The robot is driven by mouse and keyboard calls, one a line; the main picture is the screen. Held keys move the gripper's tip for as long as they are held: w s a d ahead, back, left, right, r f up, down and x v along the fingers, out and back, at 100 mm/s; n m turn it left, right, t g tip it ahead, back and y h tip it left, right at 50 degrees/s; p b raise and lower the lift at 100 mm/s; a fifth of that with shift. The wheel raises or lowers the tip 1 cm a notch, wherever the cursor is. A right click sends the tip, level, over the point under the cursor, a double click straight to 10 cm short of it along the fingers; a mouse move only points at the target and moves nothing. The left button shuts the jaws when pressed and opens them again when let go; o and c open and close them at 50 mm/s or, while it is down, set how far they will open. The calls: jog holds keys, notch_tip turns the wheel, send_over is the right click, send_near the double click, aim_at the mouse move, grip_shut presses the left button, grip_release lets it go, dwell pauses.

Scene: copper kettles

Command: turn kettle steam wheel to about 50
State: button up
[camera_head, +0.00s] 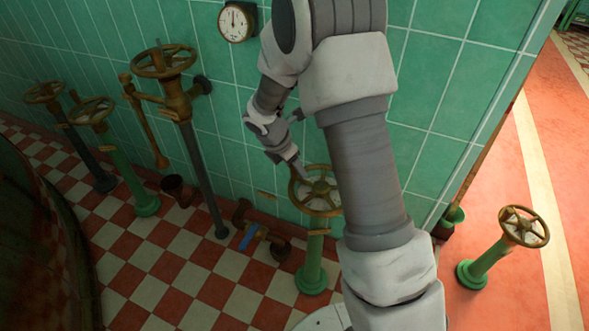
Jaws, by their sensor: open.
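A brass handwheel (316,207) sits on a short green pedestal (311,270) beside the green tiled wall. My arm reaches down in front of the wall. My gripper (298,168) is open at the wheel's upper left rim. The picture does not show clearly whether its fingers touch the rim.
Other brass handwheels stand at left: a tall one (163,61), a green-post one (91,110) and a far-left one (43,92). Another (524,226) stands right, past the wall's edge. A low pipe with a blue lever (248,237) lies left of the near pedestal. A dark curved body (35,240) fills lower left.

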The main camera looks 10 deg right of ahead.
jog(key=shift+f, duration=0.1)
grip_shut()
dwell(0.3)
dwell(1.1)
